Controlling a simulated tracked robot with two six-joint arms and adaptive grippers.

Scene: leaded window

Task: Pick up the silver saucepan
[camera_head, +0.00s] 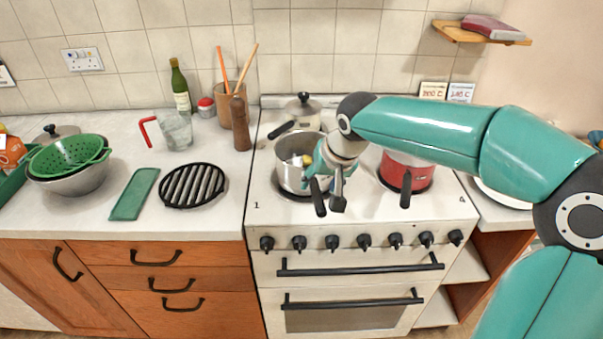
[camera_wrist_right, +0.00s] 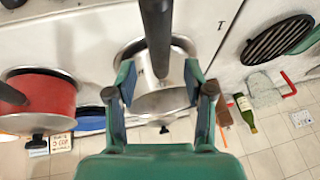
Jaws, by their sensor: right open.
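The silver saucepan (camera_head: 288,176) stands on the front-left burner of the white cooker. My right gripper (camera_head: 325,172) is over its right front side and hides part of its rim. In the right wrist view the saucepan (camera_wrist_right: 178,50) lies beyond the fingers, and its dark handle (camera_wrist_right: 157,35) runs between the open fingertips of my right gripper (camera_wrist_right: 160,88). A gap shows on both sides of the handle; I cannot tell the height between fingers and handle. Something small and yellow shows at the pan's inside. My left gripper is not in view.
A red pot (camera_head: 408,178) stands to the right on the cooker. A lidded pan (camera_head: 303,112) is behind the saucepan, its handle pointing left. A black trivet (camera_head: 193,186), wooden mill (camera_head: 240,125) and green bottle (camera_head: 180,88) are on the left worktop.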

